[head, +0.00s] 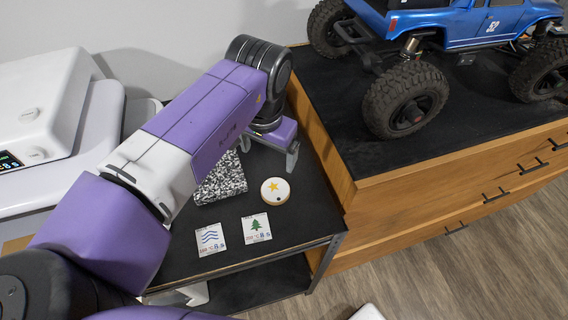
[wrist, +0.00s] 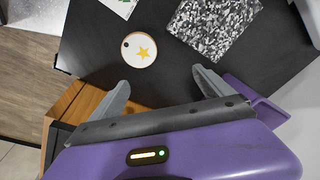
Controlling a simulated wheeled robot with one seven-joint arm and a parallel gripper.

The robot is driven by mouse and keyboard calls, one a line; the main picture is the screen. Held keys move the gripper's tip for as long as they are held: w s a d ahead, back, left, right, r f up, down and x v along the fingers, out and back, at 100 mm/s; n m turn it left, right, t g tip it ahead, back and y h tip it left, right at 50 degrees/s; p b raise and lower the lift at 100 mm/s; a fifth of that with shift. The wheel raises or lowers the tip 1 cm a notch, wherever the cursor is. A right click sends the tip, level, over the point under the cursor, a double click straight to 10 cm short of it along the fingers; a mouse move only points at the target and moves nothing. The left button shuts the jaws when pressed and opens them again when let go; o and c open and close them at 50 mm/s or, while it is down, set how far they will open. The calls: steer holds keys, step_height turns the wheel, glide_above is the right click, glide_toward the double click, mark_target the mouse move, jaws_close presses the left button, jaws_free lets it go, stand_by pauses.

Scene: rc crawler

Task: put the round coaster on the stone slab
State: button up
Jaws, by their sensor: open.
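The round coaster (head: 275,191) is white with a yellow star and a dark dot near its edge. It lies flat on the black table, to the right of the stone slab (head: 222,180) in the head view. The slab is speckled black and white, and my arm hides part of it there. In the wrist view the coaster (wrist: 139,50) lies beyond my fingertips, with the slab (wrist: 214,28) to its right and a gap between them. My gripper (wrist: 163,78) is open and empty, with its fingers apart, touching neither the coaster nor the slab.
Two square cards, one with waves (head: 211,239) and one with a tree (head: 256,228), lie near the table's front edge. A higher wooden cabinet (head: 440,190) with a blue crawler truck (head: 455,30) stands to the right. A white machine (head: 45,120) is at the left.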

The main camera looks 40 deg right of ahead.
mark_target(276, 189)
steer(key=s, duration=0.1)
steer(key=s+a+f+g+y, duration=0.1)
steer(key=shift+s+f+n+g, duration=0.15)
steer(key=shift+s+n+g, duration=0.15)
steer(key=shift+n, duration=0.1)
steer(key=shift+s+a+f, duration=0.1)
steer(key=shift+s+a, duration=0.05)
steer(key=shift+s, duration=0.05)
steer(key=shift+w+f, duration=0.1)
steer(key=shift+f, duration=0.75)
steer(key=shift+s+d+f+p, duration=0.15)
steer(key=shift+f+p, duration=0.4)
steer(key=shift+f, duration=0.95)
steer(key=shift+s+d+f+p, duration=0.1)
steer(key=shift+d+f+p, duration=0.3)
steer(key=shift+f, duration=1.05)
steer(key=shift+a, duration=0.15)
steer(key=c, duration=1.6)
steer(key=shift+r, duration=0.1)
steer(key=shift+r, duration=0.1)
